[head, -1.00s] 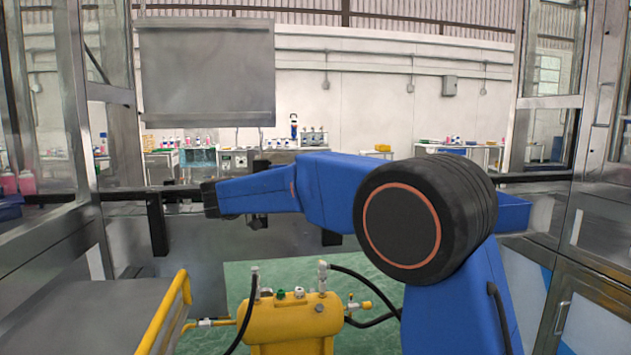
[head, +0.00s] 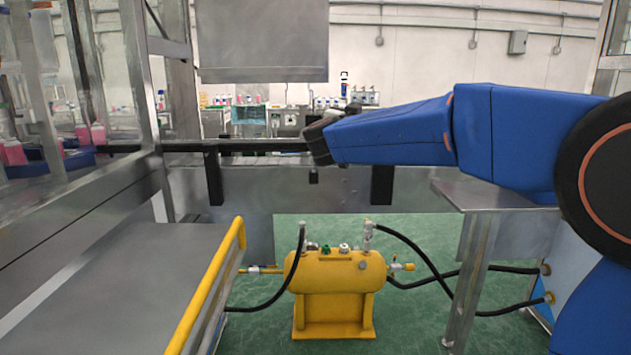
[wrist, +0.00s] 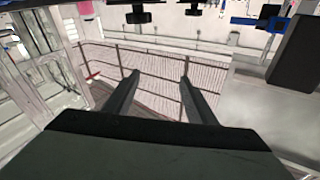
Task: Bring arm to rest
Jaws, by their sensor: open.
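My blue arm reaches across the right half of the head view, with its dark wrist end near the middle. My gripper (wrist: 158,85) shows in the wrist view with two dark fingers spread apart. Nothing is between the fingers; a railing (wrist: 143,62) and pale floor show beyond them. In the head view the gripper's fingers cannot be made out.
A yellow tank (head: 337,275) with black hoses stands on the green floor. A grey table with a yellow rail (head: 213,285) is at lower left. A metal table (head: 487,195) stands under my arm. A dark horizontal bar (head: 230,146) crosses behind.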

